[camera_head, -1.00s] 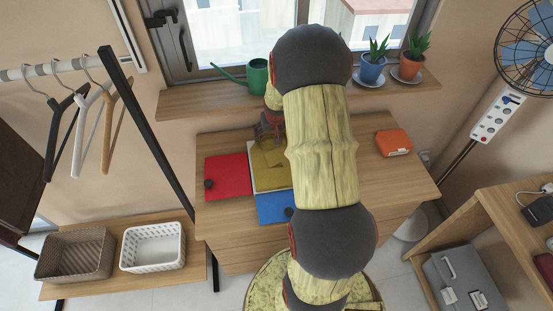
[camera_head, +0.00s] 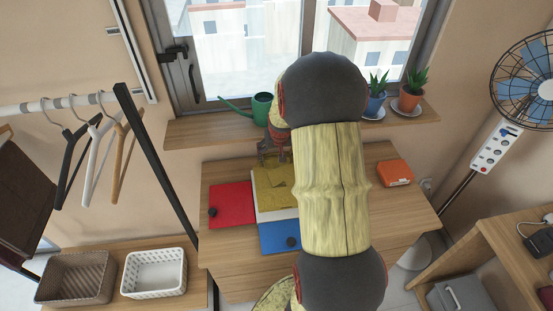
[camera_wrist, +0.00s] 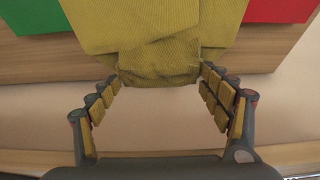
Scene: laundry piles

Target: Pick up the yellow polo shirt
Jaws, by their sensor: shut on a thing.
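The yellow polo shirt (camera_head: 277,192) lies folded on the folding board at the back of the desk, with its right side hidden behind my arm in the head view. It fills the top middle of the wrist view (camera_wrist: 160,30). My gripper (camera_wrist: 160,78) is shut on the shirt's narrow folded edge, which sits between the two fingertips. In the head view my gripper (camera_head: 272,154) is at the shirt's window-side edge, partly hidden by my arm. I cannot tell how far this edge is raised.
The board's red panel (camera_head: 231,203) and blue panel (camera_head: 278,237) lie flat, and a green panel (camera_wrist: 35,15) shows in the wrist view. An orange case (camera_head: 395,172) lies right on the desk (camera_head: 405,210). A watering can (camera_head: 262,108) and potted plants (camera_head: 411,95) stand on the sill.

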